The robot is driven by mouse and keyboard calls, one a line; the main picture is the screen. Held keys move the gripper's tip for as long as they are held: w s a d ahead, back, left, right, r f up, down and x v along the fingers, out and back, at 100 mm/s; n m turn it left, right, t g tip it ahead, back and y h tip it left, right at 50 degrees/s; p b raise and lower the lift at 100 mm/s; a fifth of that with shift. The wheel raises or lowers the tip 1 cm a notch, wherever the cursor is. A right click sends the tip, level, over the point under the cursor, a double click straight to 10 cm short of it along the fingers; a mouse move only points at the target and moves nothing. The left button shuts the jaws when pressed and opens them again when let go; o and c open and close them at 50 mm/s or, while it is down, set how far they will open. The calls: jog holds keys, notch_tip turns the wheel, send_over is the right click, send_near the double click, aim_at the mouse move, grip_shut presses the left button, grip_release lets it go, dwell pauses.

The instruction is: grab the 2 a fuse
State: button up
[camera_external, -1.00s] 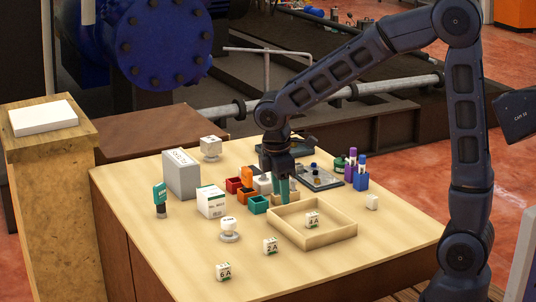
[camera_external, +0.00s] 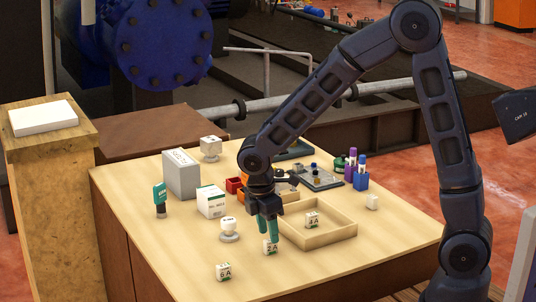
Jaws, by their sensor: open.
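The 2 A fuse (camera_external: 270,248) is a small white block with dark lettering and a green mark. It stands on the table in front of the wooden tray's left corner. My gripper (camera_external: 268,229) points down with teal fingers just above and behind this fuse. The fingers are apart and hold nothing; they cover a little of the fuse's top. Whether they touch it, I cannot tell.
A 4 A fuse (camera_external: 312,219) sits in the shallow wooden tray (camera_external: 330,240). A 6 A fuse (camera_external: 223,271) stands toward the front edge. A white knob-like piece (camera_external: 229,229) and a white-green box (camera_external: 210,201) are left of my gripper. The table's front right is clear.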

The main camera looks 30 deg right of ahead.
aim_at(271, 246)
jog(key=f, duration=0.4)
jog(key=shift+d, duration=0.4)
grip_shut()
jog(key=shift+r, duration=0.1)
